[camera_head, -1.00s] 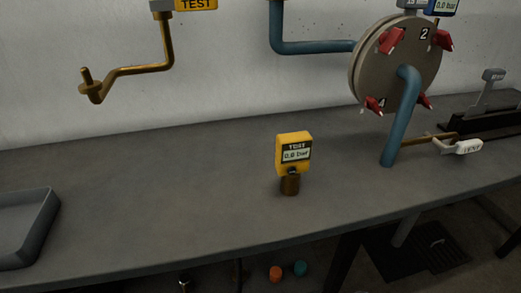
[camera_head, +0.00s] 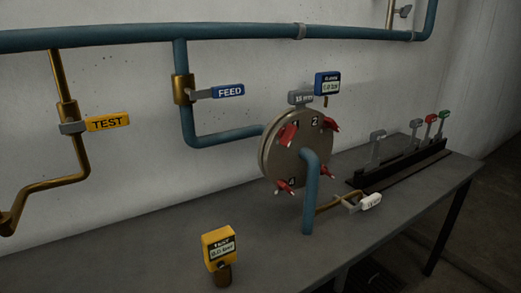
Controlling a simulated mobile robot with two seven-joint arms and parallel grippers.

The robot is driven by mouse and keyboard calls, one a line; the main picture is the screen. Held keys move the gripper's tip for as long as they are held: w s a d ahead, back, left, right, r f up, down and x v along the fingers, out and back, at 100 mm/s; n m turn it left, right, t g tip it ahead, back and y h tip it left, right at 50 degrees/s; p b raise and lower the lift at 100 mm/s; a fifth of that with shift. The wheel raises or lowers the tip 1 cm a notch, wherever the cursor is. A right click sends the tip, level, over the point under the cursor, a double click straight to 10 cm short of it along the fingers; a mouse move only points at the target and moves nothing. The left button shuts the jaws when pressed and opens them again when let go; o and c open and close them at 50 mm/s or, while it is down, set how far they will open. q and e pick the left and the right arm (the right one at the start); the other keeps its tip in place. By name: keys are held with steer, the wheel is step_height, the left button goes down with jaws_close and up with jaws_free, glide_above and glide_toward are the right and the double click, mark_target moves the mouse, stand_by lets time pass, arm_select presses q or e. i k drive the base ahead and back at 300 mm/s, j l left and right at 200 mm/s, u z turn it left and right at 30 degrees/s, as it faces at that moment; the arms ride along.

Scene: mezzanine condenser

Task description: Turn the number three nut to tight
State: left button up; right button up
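A round grey flange cover (camera_head: 270,160) stands upright above the bench at the centre right, with a blue pipe (camera_head: 309,200) running from its face down to the bench. Red winged nuts sit around its face: one at upper left (camera_head: 287,135), one at upper right (camera_head: 330,124) beside the number 2, one at lower left (camera_head: 284,187) by the number 4, and one at lower right (camera_head: 326,174). I cannot read a number 3; the lower right number is hidden or too small. Neither of my grippers is in view.
The grey bench (camera_head: 130,250) has clear room at front left. A yellow TEST gauge (camera_head: 219,248) stands on it. A white-tagged valve (camera_head: 370,202) sits right of the blue pipe. A lever rack (camera_head: 400,165) stands at right. FEED (camera_head: 228,91) and TEST (camera_head: 108,123) valves hang on the wall pipes.

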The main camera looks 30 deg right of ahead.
mark_target(324, 171)
steer(key=z, duration=1.35)
